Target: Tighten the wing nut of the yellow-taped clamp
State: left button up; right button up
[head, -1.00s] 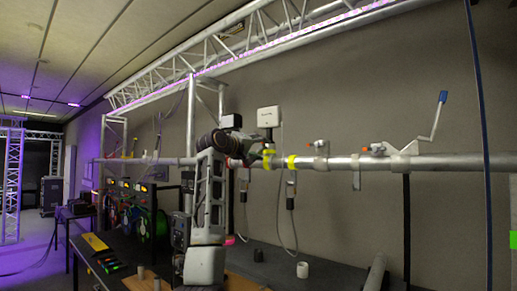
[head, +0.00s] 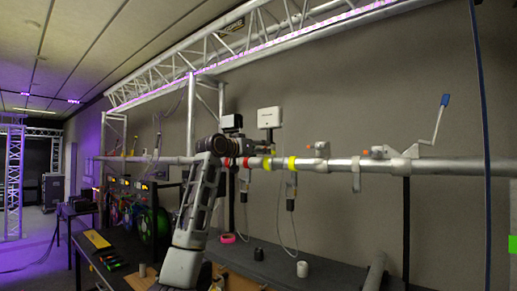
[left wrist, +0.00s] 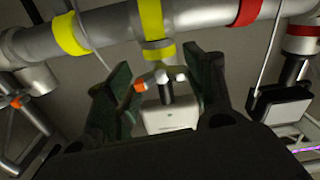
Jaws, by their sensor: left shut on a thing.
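The yellow-taped clamp sits on the horizontal pipe (head: 450,165). Its yellow tape (head: 267,163) shows in the head view, and the clamp (left wrist: 157,50) hangs from the pipe in the left wrist view. Its wing nut (left wrist: 162,77), pale with an orange tip, lies between the dark green fingers of my left gripper (left wrist: 165,85). That gripper is shut on the wing nut, though the contact is hard to see. In the head view my left gripper (head: 228,145) is above the pipe, left of the yellow tape. My right gripper is not in view.
Red bands (head: 245,162) and a second yellow band (head: 292,163) mark the pipe. A crank handle (head: 438,120) rises at right. Below is a dark bench with cups and pink tape (head: 228,239).

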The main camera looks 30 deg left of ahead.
pick_arm(q)
jog(key=shift+w+f+m, duration=0.1)
jog(key=shift+f+m, duration=0.15)
jog(key=shift+m, duration=0.35)
jog(key=o, duration=1)
jog(key=shift+r, duration=0.1)
jog(key=shift+s+r, duration=0.1)
jog(key=shift+s, duration=0.1)
jog(key=s+a, duration=0.1)
jog(key=s, duration=1)
jog(key=shift+s, duration=0.4)
